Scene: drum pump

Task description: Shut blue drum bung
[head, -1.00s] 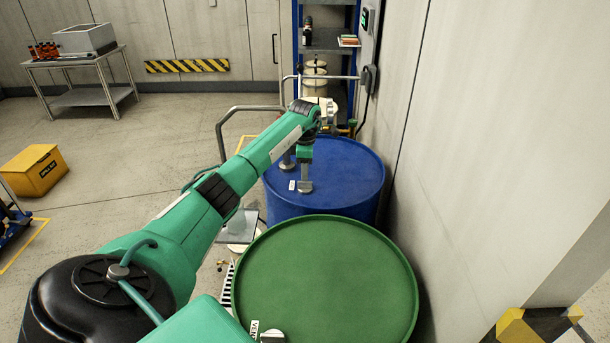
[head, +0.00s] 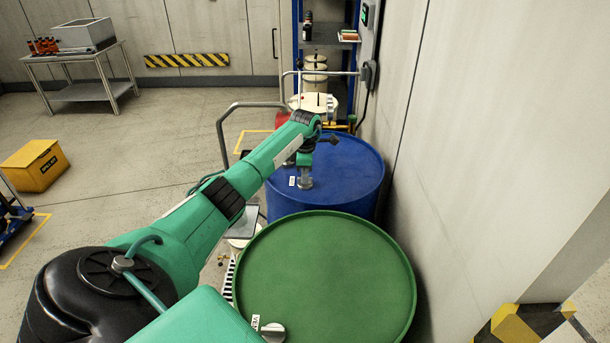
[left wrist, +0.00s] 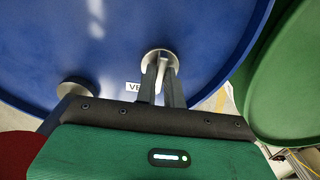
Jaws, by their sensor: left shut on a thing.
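The blue drum (head: 345,170) stands behind the green drum, against the right-hand wall. My left gripper (head: 304,180) points down at the near left part of its lid. In the left wrist view my left gripper (left wrist: 163,80) is shut on a round grey bung (left wrist: 155,55) in the blue lid (left wrist: 110,40), its fingers on the bung's raised grip. A white label (left wrist: 133,88) lies beside this bung. A second round metal cap (left wrist: 76,87) shows to the left, near the rim. Whether the bung sits fully down is hard to tell. My right gripper is not in view.
The green drum (head: 325,265) stands close in front, with a grey cap (head: 272,332) and label near its rim. A metal rail (head: 222,125) and a shelf rack (head: 328,40) are behind. Open floor (head: 130,150) lies left, with a yellow box (head: 35,165).

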